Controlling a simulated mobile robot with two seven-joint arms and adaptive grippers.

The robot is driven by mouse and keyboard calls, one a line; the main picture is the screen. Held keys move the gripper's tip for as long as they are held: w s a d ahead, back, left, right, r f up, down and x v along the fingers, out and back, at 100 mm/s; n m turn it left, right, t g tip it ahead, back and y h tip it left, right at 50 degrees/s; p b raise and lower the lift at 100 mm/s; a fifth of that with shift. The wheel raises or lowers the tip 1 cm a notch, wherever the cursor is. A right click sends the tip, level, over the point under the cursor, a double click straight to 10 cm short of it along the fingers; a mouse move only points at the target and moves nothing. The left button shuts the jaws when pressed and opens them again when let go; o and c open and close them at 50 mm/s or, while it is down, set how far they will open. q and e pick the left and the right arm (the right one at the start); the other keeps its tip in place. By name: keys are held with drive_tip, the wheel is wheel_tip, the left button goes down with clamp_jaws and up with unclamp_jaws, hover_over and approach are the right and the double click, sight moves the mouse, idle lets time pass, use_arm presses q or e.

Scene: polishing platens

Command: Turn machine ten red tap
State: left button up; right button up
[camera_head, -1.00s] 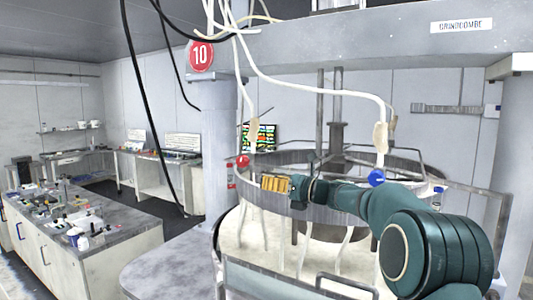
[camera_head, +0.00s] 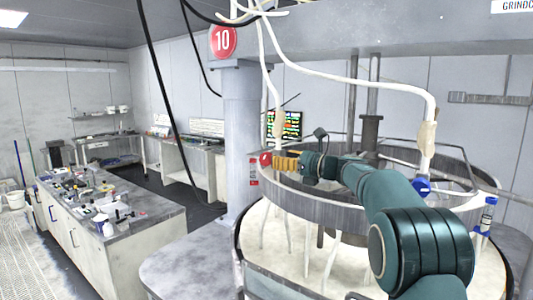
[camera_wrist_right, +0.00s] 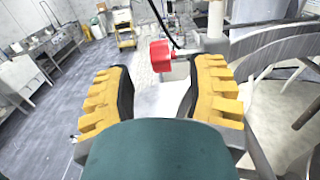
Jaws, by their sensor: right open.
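In the right wrist view the red tap (camera_wrist_right: 162,55) lies ahead, between and just beyond the two yellow fingers. My right gripper (camera_head: 280,163) points left at the tap, its fingertips very close to it in the head view. The right gripper (camera_wrist_right: 161,88) is open, with nothing between its fingers. My left gripper is not in view.
A blue tap (camera_head: 422,186) sits on the right part of the ring, near my right arm. White hoses hang over the machine. The metal ring (camera_head: 320,200) runs beneath the gripper. A cluttered bench (camera_head: 135,220) stands at the left, with open floor beside it.

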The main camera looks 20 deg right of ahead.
sight(271, 156)
drive_tip(key=p+x, duration=0.1)
drive_tip(key=x, duration=0.5)
drive_tip(key=shift+w+a+p, duration=0.15)
drive_tip(key=shift+p, duration=0.25)
clamp_jaws()
